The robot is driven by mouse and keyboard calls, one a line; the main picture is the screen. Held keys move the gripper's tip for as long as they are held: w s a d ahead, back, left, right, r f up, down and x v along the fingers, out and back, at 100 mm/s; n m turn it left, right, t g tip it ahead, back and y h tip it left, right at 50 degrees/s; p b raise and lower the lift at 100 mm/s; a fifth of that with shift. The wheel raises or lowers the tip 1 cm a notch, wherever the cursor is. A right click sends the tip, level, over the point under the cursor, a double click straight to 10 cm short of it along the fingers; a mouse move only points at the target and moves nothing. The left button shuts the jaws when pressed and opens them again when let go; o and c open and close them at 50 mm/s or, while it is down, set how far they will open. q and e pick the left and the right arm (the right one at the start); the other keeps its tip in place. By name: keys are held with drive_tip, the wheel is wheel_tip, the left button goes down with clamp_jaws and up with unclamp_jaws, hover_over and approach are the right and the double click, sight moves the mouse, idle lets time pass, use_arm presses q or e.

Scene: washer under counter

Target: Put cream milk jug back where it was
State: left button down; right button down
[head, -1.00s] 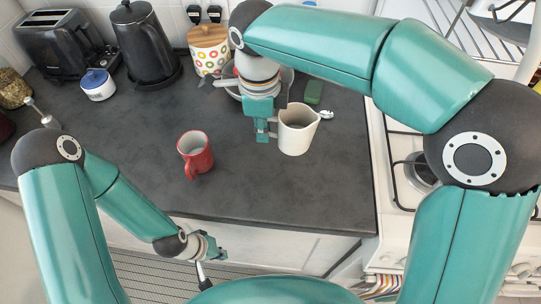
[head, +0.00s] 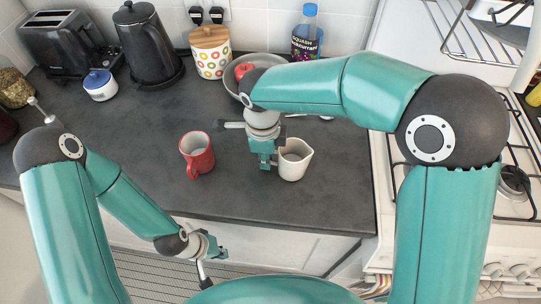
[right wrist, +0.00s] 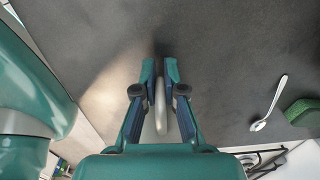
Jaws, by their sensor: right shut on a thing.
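The cream milk jug (head: 296,160) is upright over the right half of the dark counter, to the right of the red mug (head: 197,155). I cannot tell whether its base touches the counter. My right gripper (head: 268,163) is at the jug's left side, shut on its handle. In the right wrist view the fingers (right wrist: 160,75) close around the pale handle (right wrist: 160,107); the jug's body is hidden there. My left gripper (head: 218,252) hangs in front of the counter's edge, away from the jug, and its fingers are too small to read.
A fruit bowl (head: 240,88), squash bottle (head: 307,35), patterned canister (head: 210,55) and kettle (head: 146,45) stand at the back. A spoon (right wrist: 268,105) and green sponge (right wrist: 302,112) lie nearby. The stove (head: 500,215) is to the right. The counter's front is clear.

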drive_tip(key=shift+f, duration=0.1)
drive_tip(key=c, duration=1.3)
unclamp_jaws()
drive_tip(key=shift+o, duration=0.2)
wheel_tip(320, 180, up, 12)
drive_tip(key=shift+a+r, duration=0.1)
drive_tip(key=shift+r, duration=0.05)
drive_tip(key=shift+s, duration=0.1)
